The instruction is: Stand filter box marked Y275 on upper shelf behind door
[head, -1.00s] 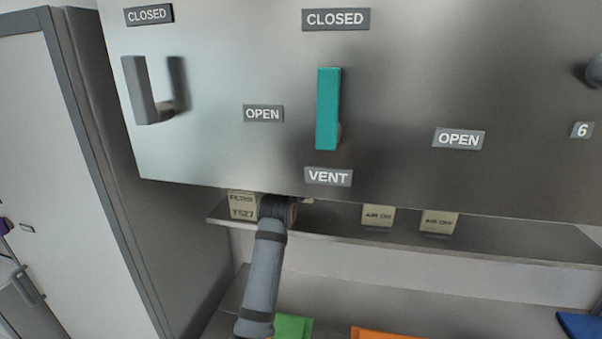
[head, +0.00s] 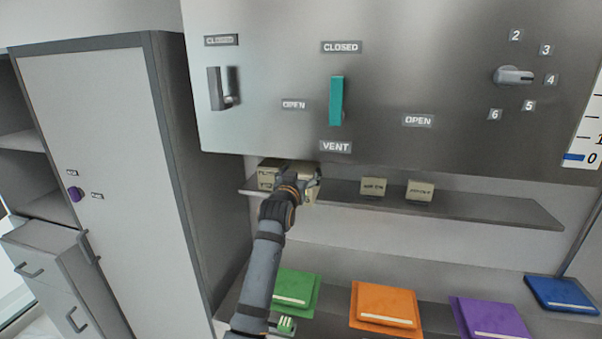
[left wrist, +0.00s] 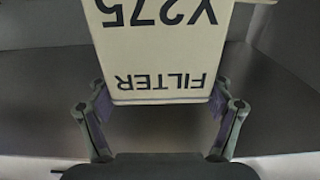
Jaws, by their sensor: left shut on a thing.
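A beige filter box (left wrist: 160,45), marked FILTER Y275, fills the upper middle of the left wrist view, its text upside down there. My left gripper (left wrist: 163,103) has one finger on each side of it and is shut on it. In the head view my left gripper (head: 302,180) is at the left part of the shelf (head: 470,208) under the steel panel, and mostly hides the held box. Another beige box (head: 268,178) with partly readable lettering stands just left of it. A tall grey cabinet door (head: 95,130) with a purple knob (head: 74,193) is closed at the left. My right gripper is out of view.
Two small beige boxes (head: 373,187) (head: 420,191) stand farther right on the shelf. The steel panel (head: 270,70) with a teal handle (head: 337,100) overhangs it. Green (head: 297,290), orange (head: 385,305), purple (head: 490,318) and blue (head: 560,294) items lie below. Open shelving (head: 25,145) stands far left.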

